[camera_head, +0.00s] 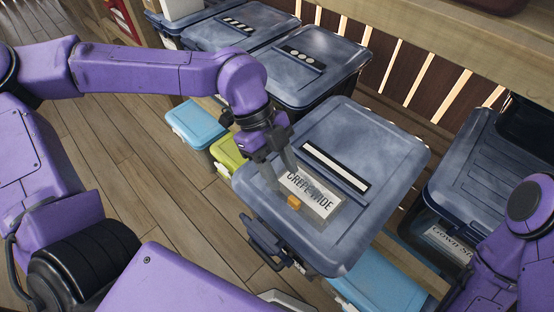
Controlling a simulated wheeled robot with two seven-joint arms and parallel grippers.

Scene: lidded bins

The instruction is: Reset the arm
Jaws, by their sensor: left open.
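My left gripper (279,170) hangs over the closed blue-grey lid of the bin in the middle (385,150). Its fingers are apart, with nothing seen between them. They point down beside a pale label block reading "CREPE TIDE" or similar (318,196), on the lid's front half. Whether the fingertips touch the lid or the block, I cannot tell. A small orange piece (294,202) shows at the block's near left end. My left arm reaches across from the left edge. My right arm shows at the lower right, but its gripper is outside the view.
More lidded bins stand behind, one with a dotted label (303,57) and one with a striped label (237,24). Small blue (196,122) and green (229,150) boxes sit left of the middle bin. Another dark bin (480,165) stands right. Wooden floor (150,190) is open at left.

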